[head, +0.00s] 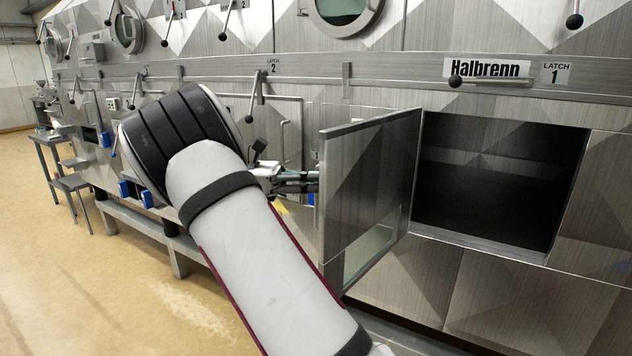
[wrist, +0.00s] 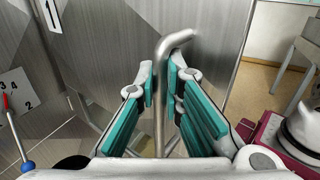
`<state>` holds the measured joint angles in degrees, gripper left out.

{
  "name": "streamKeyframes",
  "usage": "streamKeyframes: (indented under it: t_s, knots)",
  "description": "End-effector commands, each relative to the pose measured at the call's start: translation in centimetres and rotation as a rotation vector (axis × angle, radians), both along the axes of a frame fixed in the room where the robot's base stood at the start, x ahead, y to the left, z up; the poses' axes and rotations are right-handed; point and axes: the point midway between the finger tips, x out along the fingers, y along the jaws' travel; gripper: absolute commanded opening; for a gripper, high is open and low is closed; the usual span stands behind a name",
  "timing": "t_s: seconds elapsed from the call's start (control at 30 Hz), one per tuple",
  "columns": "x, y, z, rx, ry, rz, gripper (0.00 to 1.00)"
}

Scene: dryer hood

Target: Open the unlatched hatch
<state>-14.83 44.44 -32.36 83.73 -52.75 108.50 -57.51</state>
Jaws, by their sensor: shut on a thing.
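The hatch door (head: 370,190), a brushed-metal panel with a small window low down, stands swung out from the left side of its opening (head: 500,190). The opening beside it is dark inside. My gripper (head: 303,182) is at the door's left side in the head view, and the door partly hides its fingertips. In the wrist view, my gripper (wrist: 161,85) is shut on the metal bar handle (wrist: 160,120), with its teal-padded fingers on both sides of it. The handle's bent upper end sticks out above the fingers.
The Latch 1 lever, with a black ball (head: 455,81), lies across the Halbrenn plate (head: 487,69) above the opening. More latch levers and closed panels line the wall to the left. A bench rail (head: 150,228) runs low along it.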

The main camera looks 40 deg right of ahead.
Motion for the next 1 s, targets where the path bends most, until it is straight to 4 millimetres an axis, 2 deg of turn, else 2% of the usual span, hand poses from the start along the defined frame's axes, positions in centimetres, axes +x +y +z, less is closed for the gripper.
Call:
streamKeyframes:
  t_s: [0.1,0.2,0.23,0.53,0.67,1.0]
  knots:
    - [0.0,0.1,0.0,0.001,0.001,0.001,0.00]
    - [0.0,0.1,0.0,0.001,0.001,0.001,0.27]
    - [0.0,0.1,0.0,0.000,0.000,0.001,0.30]
    - [0.1,0.1,0.0,0.000,0.000,0.001,0.30]
    - [0.7,0.6,0.0,-0.001,-0.001,0.003,0.30]
    - [5.3,5.3,-0.1,-0.004,-0.001,0.006,0.30]
